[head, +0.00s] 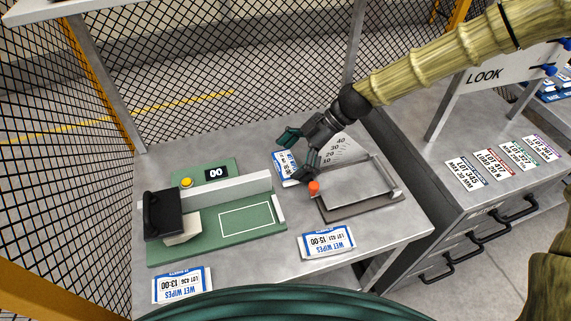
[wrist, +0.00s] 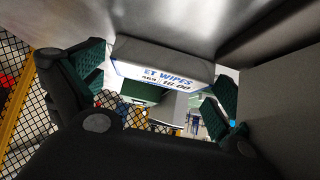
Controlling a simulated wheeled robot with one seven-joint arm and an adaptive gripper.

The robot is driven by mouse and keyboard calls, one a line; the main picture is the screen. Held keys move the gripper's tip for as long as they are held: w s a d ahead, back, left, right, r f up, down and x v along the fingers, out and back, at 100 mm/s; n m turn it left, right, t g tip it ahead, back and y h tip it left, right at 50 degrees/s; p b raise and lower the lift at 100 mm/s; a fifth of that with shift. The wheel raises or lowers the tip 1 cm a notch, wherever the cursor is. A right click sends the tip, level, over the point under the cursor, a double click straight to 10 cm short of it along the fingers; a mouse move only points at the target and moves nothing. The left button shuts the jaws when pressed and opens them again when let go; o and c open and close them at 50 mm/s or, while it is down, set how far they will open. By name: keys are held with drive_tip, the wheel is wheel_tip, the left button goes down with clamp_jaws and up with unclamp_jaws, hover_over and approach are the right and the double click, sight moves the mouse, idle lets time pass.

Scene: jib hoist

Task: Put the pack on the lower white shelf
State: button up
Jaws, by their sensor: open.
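A white and blue wet wipes pack (head: 285,168) is beside my gripper (head: 291,157) over the middle of the bench in the head view. In the wrist view, the pack (wrist: 165,66) lies ahead between the two green fingertips, its printed face partly visible. My gripper is open, with one fingertip on each side of the pack. I cannot tell whether either finger touches it. Two more wet wipes packs lie at the bench front, one in the middle (head: 328,242) and one at the left (head: 182,285). I cannot make out a lower white shelf; a pale shelf edge (head: 50,10) shows at top left.
A green fixture (head: 215,225) with a black handle and a display stands on the bench at left. A grey plate device with a dial (head: 355,190) is right of my gripper. A drawer cabinet (head: 470,220) with several label cards stands at right. Black mesh fencing (head: 230,70) is behind.

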drive_tip(key=shift+s+a+f, duration=0.15)
drive_tip(key=shift+a+f, duration=0.1)
drive_tip(key=shift+f, duration=0.05)
drive_tip(key=c, duration=0.8)
